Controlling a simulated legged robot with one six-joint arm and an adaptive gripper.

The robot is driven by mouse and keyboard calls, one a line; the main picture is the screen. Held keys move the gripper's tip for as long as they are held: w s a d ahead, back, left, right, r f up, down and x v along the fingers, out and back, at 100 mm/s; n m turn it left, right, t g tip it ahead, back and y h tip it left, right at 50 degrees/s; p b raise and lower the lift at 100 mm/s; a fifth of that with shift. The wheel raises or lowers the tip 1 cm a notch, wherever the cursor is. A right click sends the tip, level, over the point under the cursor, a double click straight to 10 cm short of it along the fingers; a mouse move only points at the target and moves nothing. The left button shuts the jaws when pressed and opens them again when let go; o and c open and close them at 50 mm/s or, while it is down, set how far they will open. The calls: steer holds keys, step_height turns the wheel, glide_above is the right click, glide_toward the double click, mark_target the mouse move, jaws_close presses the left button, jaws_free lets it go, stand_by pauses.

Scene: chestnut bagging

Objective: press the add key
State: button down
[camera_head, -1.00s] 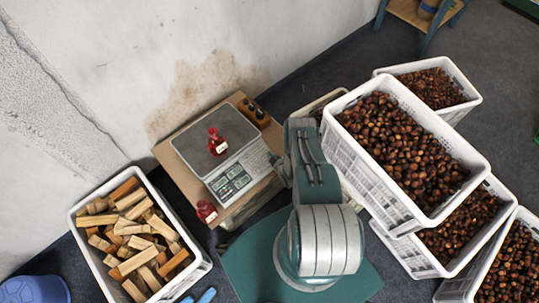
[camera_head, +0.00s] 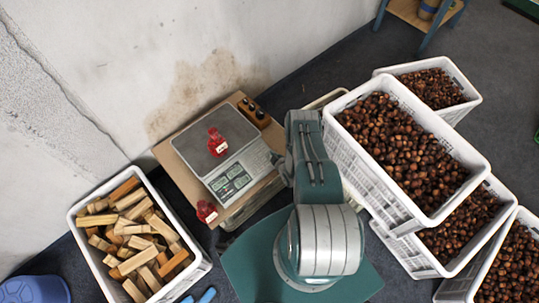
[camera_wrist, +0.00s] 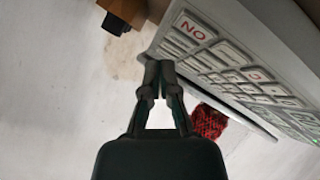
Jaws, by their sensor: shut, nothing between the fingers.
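The scale (camera_head: 240,165) stands on a brown board, with a red net bag (camera_head: 217,142) on its plate and a lit display on its front panel. I cannot tell which key is the add key. My gripper (camera_wrist: 158,72) is shut and empty, its tips close to the keypad's edge in the picture; contact cannot be told.
A second red bag (camera_head: 206,211) lies in front of the scale. A wooden block with black knobs (camera_head: 254,112) sits behind it. A crate of wood pieces (camera_head: 75,222) stands left. Crates of chestnuts (camera_head: 384,195) crowd the right. A wall rises behind the scale.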

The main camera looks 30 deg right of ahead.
steer(key=shift+s+d+r, duration=0.1)
steer(key=shift+s+r, duration=0.1)
steer(key=shift+r, duration=0.5)
steer(key=shift+s+r, duration=0.25)
steer(key=shift+r, duration=0.45)
steer(key=shift+s+d+r, duration=0.1)
steer(key=shift+s+r, duration=0.1)
steer(key=shift+r, duration=0.5)
